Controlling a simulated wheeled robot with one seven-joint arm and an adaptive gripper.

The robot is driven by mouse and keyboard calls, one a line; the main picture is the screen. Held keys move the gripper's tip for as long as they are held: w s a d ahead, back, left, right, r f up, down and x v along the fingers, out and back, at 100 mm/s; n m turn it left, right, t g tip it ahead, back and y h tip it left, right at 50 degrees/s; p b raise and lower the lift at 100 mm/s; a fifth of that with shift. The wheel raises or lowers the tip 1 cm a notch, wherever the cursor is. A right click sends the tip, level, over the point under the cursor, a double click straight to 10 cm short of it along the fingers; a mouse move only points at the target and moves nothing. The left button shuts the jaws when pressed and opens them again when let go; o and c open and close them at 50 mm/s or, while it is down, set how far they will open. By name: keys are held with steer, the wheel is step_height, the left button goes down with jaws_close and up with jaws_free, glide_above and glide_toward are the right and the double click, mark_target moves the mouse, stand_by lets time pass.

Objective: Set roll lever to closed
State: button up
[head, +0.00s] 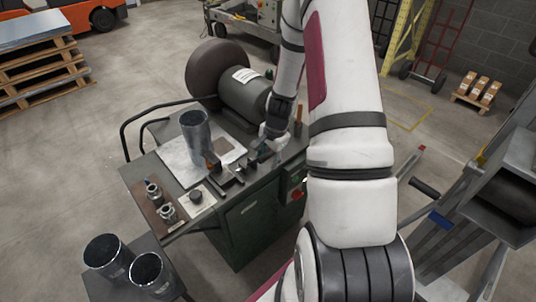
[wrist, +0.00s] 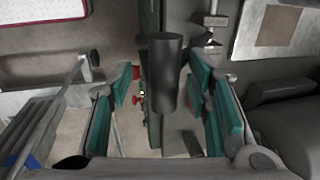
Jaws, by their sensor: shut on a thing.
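The roll lever shows in the wrist view as a dark cylindrical handle (wrist: 165,75) between my teal-padded fingers. My gripper (wrist: 163,100) is shut on this handle. In the head view my gripper (head: 268,150) is at the right edge of the green machine bench (head: 245,228), low over its top. The lever is mostly hidden there by my gripper and arm, so its angle is hard to read.
A grey tube (head: 196,138) stands upright on a sheet on the bench, left of my gripper. A large motor-like drum (head: 243,98) lies behind. Two dark tubes (head: 105,262) stand at lower left. A red button (head: 297,195) is on the bench's right side.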

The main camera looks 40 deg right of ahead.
steer(key=shift+s+d+r, duration=0.1)
steer(key=shift+r, duration=0.55)
steer(key=v, duration=1)
steer(key=shift+r, duration=0.35)
steer(key=shift+s, duration=0.1)
